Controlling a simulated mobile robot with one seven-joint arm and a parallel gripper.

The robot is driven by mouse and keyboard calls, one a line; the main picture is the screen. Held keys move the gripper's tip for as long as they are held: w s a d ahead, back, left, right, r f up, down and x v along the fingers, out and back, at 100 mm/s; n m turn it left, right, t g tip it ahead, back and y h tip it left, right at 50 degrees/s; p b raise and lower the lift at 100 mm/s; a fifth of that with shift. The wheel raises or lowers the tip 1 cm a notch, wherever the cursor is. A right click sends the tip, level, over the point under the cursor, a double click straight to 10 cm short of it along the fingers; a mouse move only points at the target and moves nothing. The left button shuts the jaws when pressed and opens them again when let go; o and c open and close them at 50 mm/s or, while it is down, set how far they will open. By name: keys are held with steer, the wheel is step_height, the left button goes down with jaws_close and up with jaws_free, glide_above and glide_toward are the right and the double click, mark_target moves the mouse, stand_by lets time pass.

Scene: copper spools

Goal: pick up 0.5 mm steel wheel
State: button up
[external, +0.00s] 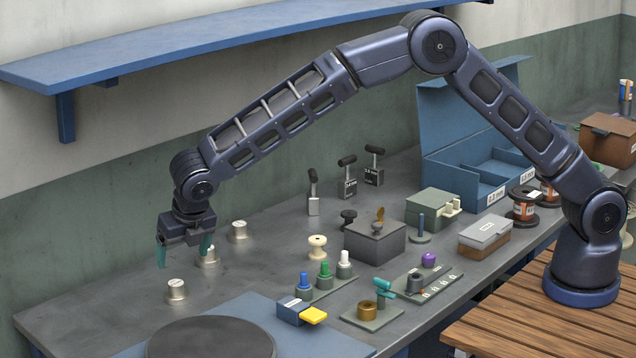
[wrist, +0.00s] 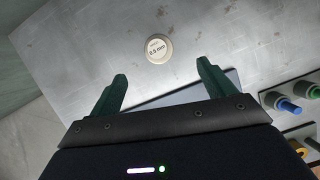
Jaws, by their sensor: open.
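In the external view, several similar steel wheels stand on the left of the bench: a front one (external: 176,291), a middle one (external: 207,258) partly behind a finger, and a back one (external: 239,231). Their labels are too small to read there; the front one seems to match. My gripper (external: 184,256) is open and empty above the bench, its green fingers (wrist: 162,85) apart, touching no wheel.
A dark round disc (external: 210,338) lies on a blue mat (external: 262,308) at the front. Coloured pegs (external: 324,272), a yellow-tabbed blue block (external: 296,312) and a grey box (external: 374,243) stand to the right. A blue shelf (external: 190,42) hangs above. Bare bench lies around the wheels.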

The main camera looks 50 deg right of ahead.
mark_target(172, 287)
steer(key=shift+a+x, duration=0.2)
steer(key=shift+x, duration=5.2)
steer(key=shift+w, duration=0.1)
steer(key=c, duration=1.1)
steer(key=shift+c, duration=0.2)
steer(key=shift+r, duration=0.15)
